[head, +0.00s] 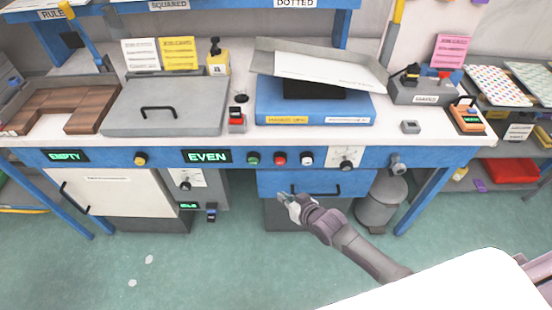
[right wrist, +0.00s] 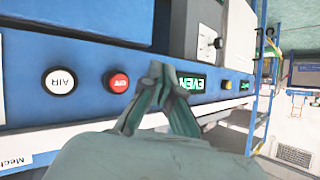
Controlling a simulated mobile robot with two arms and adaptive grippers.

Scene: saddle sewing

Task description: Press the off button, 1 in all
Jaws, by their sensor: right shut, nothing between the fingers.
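The off button (head: 280,158) is a round red cap on the blue front rail of the workbench, between a green button (head: 253,158) and a white one (head: 306,158). In the right wrist view the red off button (right wrist: 118,83), its label looking like "OFF", is left of my fingers, with the white AIR button (right wrist: 62,81) further left. My right gripper (head: 284,197) is shut and empty, below the rail in the head view. Its fingertips (right wrist: 160,68) point at the rail, to the right of the red button and apart from it. The green button is not visible in the right wrist view. My left gripper is not in view.
A drawer handle (head: 316,190) lies close behind my right gripper. The EVEN display (head: 207,156) and a knob plate (head: 346,158) flank the buttons. A grey bin (head: 380,205) stands under the bench at right.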

